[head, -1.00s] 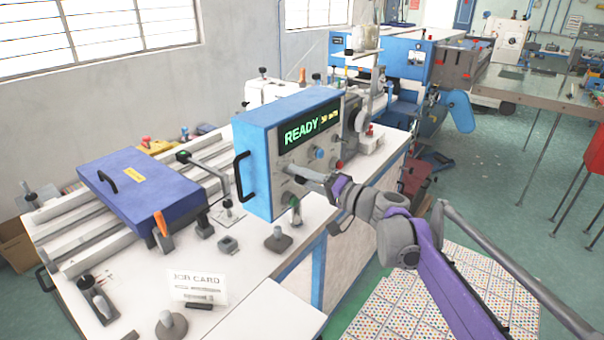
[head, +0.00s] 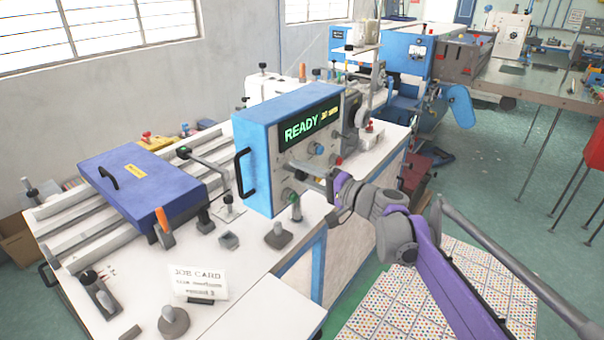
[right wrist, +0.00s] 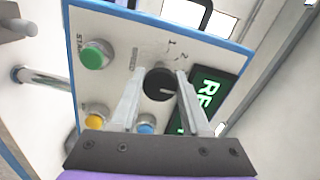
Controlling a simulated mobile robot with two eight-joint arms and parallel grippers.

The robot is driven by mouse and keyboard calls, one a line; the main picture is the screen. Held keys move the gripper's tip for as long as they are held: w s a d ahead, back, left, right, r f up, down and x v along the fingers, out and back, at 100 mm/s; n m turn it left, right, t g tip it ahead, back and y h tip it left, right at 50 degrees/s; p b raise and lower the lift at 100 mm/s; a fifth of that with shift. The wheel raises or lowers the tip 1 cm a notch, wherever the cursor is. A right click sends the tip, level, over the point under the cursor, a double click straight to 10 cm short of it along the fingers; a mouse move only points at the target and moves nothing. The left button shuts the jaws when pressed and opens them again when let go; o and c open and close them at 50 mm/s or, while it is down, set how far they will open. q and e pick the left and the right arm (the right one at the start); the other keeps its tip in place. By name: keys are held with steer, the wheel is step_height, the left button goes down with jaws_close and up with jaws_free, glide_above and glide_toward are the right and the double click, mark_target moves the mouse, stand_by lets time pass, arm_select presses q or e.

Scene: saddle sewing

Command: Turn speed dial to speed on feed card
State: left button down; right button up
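The blue-sided control box (head: 258,168) stands on the bench, and its screen (head: 311,124) reads READY with smaller yellow text. In the right wrist view the black speed dial (right wrist: 158,85) has a pale pointer mark, pointing right and slightly down there, with 1 and 2 printed near it. My right gripper (right wrist: 160,78) has one finger on each side of the dial; whether they press on it is unclear. The right gripper also shows in the head view (head: 305,168), at the panel. The white card (head: 200,283) reads JOB CARD; its last line seems to end in 3. My left gripper is not in view.
A green button (right wrist: 95,55), a yellow button (right wrist: 97,117) and a blue button (right wrist: 146,128) sit close to the dial. A blue-lidded unit (head: 142,187) and small tools lie left of the box.

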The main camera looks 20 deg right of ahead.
steer(key=o, duration=0.5)
steer(key=shift+c, duration=0.2)
steer(key=v, duration=1)
steer(key=shift+s+d, duration=0.25)
steer(key=shift+s, duration=0.05)
steer(key=s+a+f+n+g+h+p, duration=0.2)
steer(key=s+a+f+n+g+h, duration=0.35)
steer(key=s+a+f, duration=0.7)
steer(key=s+d+f+n+g+h+p, duration=0.1)
steer(key=s+d+f+h, duration=0.1)
steer(key=s, duration=0.5)
steer(key=s+d+f+n+g+h+p, duration=0.1)
steer(key=s+d+f+n+g+h, duration=0.1)
steer(key=s+f, duration=0.5)
steer(key=shift+s+d+f+h, duration=0.35)
steer(key=shift+d+h, duration=0.4)
steer(key=shift+d, duration=0.4)
